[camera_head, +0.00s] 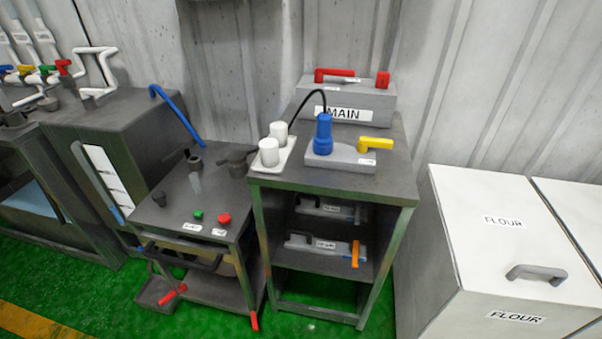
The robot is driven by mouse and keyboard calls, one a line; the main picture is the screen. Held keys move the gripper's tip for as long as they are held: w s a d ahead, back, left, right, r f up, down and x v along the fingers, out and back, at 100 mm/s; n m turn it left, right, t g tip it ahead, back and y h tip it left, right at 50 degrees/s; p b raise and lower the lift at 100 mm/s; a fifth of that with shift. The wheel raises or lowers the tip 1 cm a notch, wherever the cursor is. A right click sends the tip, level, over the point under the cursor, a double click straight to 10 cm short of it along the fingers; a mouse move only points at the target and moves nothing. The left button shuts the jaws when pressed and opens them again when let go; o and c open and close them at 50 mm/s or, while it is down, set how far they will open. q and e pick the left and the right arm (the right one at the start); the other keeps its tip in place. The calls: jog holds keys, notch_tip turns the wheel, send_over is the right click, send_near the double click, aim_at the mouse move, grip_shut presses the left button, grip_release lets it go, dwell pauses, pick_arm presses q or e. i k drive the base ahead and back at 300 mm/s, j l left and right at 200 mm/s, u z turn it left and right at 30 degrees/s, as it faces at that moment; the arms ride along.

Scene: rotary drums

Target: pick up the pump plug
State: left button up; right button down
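A blue plug (323,134) stands upright on a low grey box (343,157) on top of the dark cabinet. A black cable (304,99) arches from the plug's top down to the left. I take this as the pump plug, but no readable label on it confirms that. A yellow lever (375,144) is at the right side of the same box, above a small label too small to read. Neither of my grippers is in view.
A grey box labelled MAIN (372,103), with a red handle (334,74), stands behind. Two white cylinders (269,151) on a pale plate are at the left. The cabinet's shelves hold more grey boxes (318,244). White FLOUR bins (500,222) stand at the right.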

aim_at(322, 137)
jog(key=i+l+z, duration=0.1)
jog(key=z, duration=0.25)
jog(key=i+z, duration=0.45)
jog(key=z, duration=0.2)
